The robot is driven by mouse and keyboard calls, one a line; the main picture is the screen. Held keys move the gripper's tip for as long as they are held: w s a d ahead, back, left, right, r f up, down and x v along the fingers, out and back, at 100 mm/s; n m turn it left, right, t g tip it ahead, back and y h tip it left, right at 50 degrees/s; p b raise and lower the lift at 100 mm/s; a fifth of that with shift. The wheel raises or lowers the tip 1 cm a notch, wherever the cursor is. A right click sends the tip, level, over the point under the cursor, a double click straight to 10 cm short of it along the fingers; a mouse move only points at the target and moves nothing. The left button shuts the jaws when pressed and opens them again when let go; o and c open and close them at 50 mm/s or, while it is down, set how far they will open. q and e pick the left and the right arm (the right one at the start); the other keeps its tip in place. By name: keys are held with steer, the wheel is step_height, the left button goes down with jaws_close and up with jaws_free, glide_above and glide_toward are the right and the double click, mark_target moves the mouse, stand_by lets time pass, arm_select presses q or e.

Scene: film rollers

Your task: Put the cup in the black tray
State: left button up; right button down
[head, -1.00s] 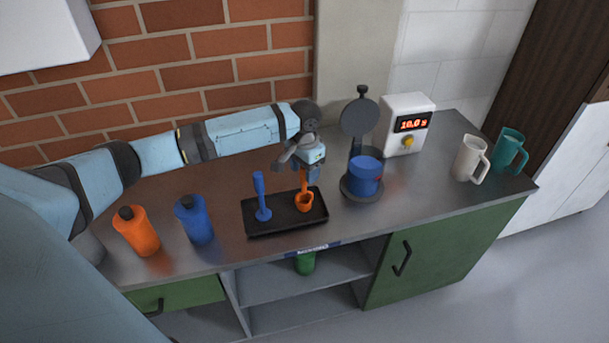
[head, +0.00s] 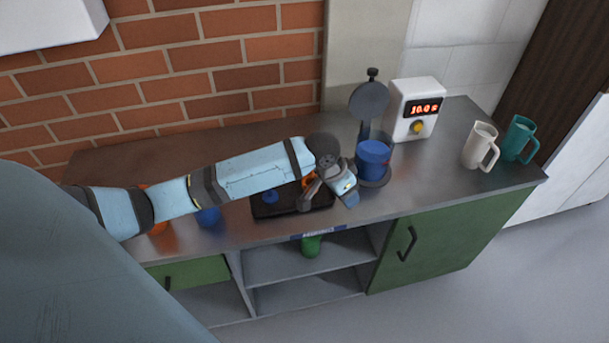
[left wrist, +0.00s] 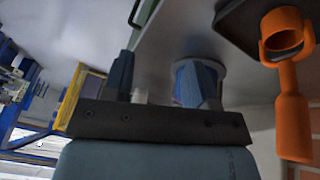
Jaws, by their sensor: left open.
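A blue cup-like vessel (head: 373,157) stands upright in a round dark holder to the right of the black tray (head: 268,212). The tray lies on the counter and is partly hidden by my left arm. It bears a blue tool (head: 271,196) and an orange scoop, largely hidden in the head view but clear in the left wrist view (left wrist: 290,85). My left gripper (head: 350,200) is open, above the counter between tray and holder, apart from the vessel. In the left wrist view, a round grey and blue shape (left wrist: 204,72) shows partly behind one finger.
A dark round lid (head: 369,100) stands up behind the vessel, beside a white timer box (head: 416,108). A white mug (head: 480,147) and a teal mug (head: 519,139) stand at the right. Orange and blue bottles are mostly behind my arm. A green item (head: 311,246) is on the shelf below.

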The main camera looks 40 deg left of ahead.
arm_select(q)
steer(key=s+d+f+t+h, duration=0.2)
steer(key=s+d+f+t, duration=0.2)
steer(key=s+d+f, duration=0.45)
steer(key=s+a+f+t+y, duration=0.1)
steer(key=s+f+t, duration=0.1)
steer(key=s, duration=0.5)
steer(key=s+a+f+n+t, duration=0.1)
steer(key=s+a+f, duration=0.1)
steer(key=s, duration=0.5)
steer(key=shift+s+a+f+t+y, duration=0.2)
steer(key=shift+s+a+t+y, duration=0.05)
steer(key=shift+s+t+y, duration=0.15)
steer(key=shift+r, duration=0.15)
step_height(320, 180, up, 8)
steer(key=p, duration=0.8)
steer(key=shift+a+p, duration=0.2)
steer(key=shift+p, duration=0.15)
steer(key=shift+r, duration=0.1)
